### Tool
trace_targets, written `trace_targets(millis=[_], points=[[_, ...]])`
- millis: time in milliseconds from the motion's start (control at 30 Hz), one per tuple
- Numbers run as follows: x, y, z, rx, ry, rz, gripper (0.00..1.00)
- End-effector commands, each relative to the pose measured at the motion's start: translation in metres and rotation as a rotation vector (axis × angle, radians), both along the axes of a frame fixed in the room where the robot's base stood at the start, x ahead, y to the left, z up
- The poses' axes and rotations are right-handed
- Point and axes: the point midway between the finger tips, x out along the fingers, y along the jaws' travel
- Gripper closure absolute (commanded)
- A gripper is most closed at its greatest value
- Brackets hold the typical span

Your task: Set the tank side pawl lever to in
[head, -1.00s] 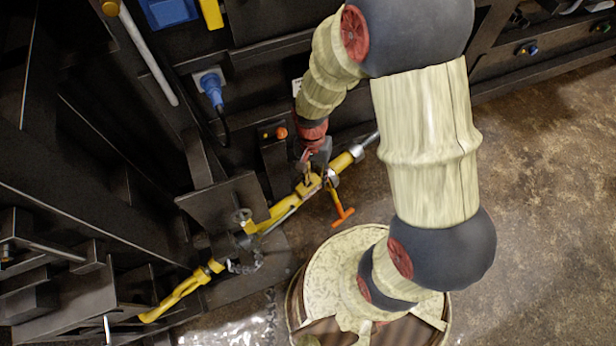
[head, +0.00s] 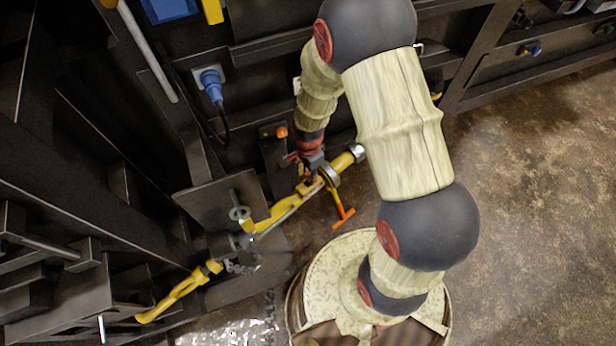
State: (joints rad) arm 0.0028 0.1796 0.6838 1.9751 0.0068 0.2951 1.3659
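A yellow ratchet-like bar (head: 277,213) runs diagonally low along the dark machine, with a grey joint at its middle and a yellow forked end at lower left. An orange T-shaped handle (head: 343,216) hangs from its upper right part. I cannot tell for sure which piece is the tank side pawl lever; it may be hidden by my gripper. My gripper (head: 311,178) points down at the upper right part of the yellow bar, close to or touching it, just up and left of the orange handle. Its fingers are small and partly hidden, so their opening does not show.
A blue plug (head: 212,86) with a black cable and an orange knob (head: 281,132) are on the machine wall behind my gripper. A dark plate (head: 218,205) stands left of the bar. The floor (head: 540,200) at right is clear.

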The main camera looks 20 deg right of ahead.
Motion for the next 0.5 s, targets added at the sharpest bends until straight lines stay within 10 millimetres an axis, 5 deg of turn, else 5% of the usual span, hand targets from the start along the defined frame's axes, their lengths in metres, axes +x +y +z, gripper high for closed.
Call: trace_targets(millis=[500], points=[[0.0005,0.0000,-0.0170,0.000,-0.001,0.001,0.72]])
